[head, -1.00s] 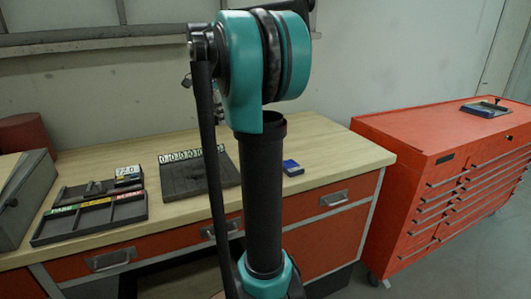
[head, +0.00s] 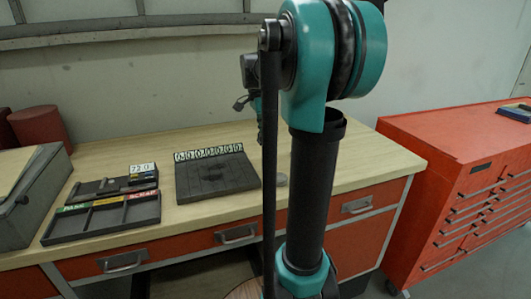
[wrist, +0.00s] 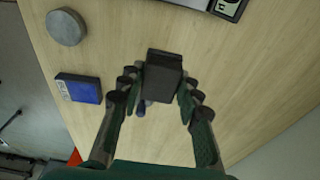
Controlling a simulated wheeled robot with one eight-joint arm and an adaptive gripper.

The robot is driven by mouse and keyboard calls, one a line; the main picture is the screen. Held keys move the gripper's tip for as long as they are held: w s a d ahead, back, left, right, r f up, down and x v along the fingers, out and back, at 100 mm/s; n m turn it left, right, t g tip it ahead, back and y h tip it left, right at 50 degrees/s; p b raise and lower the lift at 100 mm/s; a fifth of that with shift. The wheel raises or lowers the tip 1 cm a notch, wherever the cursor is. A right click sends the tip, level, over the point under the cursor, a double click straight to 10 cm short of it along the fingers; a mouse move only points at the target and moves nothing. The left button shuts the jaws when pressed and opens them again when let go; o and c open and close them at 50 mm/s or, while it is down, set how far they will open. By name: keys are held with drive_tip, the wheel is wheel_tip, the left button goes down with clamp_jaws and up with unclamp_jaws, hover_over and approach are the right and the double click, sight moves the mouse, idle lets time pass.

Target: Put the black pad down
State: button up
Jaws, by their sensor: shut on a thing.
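The black pad (wrist: 163,62) is a small dark block in the wrist view. My gripper (wrist: 160,84) is shut on it, one finger at each side. It shows over the light wood bench top; I cannot tell whether it touches the wood. In the head view my arm stands in front of the bench, and the pad cannot be made out there.
On the wooden bench (head: 130,150) are a dark plate with number tags (head: 215,174), a labelled sorting tray (head: 100,218) and a grey disc (head: 281,180). A blue box (wrist: 78,88) lies left of the pad. A red drawer cabinet (head: 440,150) stands right. Bare wood surrounds the pad.

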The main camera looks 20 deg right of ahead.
sight(266, 159)
drive_tip(key=shift+f, duration=3.3)
drive_tip(key=shift+f, duration=0.15)
drive_tip(key=o, duration=1.2)
drive_tip(key=r, duration=0.4)
drive_tip(key=a+r, duration=0.1)
drive_tip(key=r, duration=0.3)
drive_tip(key=a+r, duration=0.1)
drive_tip(key=r, duration=0.3)
drive_tip(key=shift+r, duration=0.15)
drive_tip(key=shift+s, duration=0.1)
